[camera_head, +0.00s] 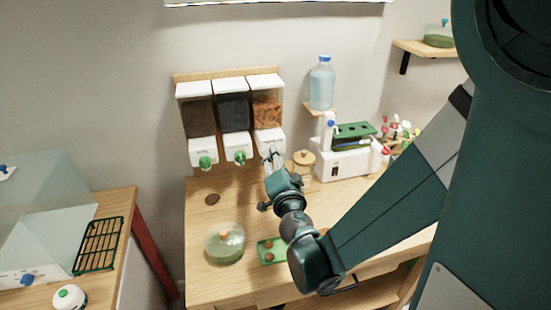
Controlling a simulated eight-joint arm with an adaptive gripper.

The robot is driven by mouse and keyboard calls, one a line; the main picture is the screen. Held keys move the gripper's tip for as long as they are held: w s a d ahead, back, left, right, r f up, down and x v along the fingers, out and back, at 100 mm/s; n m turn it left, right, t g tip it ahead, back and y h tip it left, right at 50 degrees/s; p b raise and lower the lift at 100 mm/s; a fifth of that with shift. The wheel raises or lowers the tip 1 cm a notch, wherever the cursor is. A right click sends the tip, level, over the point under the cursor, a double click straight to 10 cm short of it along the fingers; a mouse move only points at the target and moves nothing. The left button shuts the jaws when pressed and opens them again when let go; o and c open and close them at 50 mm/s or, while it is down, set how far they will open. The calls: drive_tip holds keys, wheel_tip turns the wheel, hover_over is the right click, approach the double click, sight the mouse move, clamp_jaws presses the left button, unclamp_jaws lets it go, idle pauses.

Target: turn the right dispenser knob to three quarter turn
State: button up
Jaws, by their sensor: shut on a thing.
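Three dispensers hang in a row on the wall, with clear fronts over white lower parts. The right dispenser (266,110) holds an orange-brown filling. Its knob is hidden behind my gripper (271,160), whose fingers reach up to the white lower front of that dispenser. My gripper is shut on the knob there. How far the knob is turned cannot be seen. The middle dispenser (233,112) has a dark filling and a green knob (240,157). The left dispenser (198,118) has a brown filling and a green knob (205,162).
Below is a wooden table (200,235) with a round green-filled glass bowl (224,244), a green tray (265,257) and a lidded jar (303,162). A white machine (335,165) and a water bottle (321,83) stand right of the dispensers. My arm covers the right side.

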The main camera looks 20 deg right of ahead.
drive_tip(key=o, duration=0.9)
drive_tip(key=s+a, duration=0.1)
drive_tip(key=s, duration=1.1)
drive_tip(key=shift+a+r, duration=0.1)
drive_tip(key=shift+r, duration=0.15)
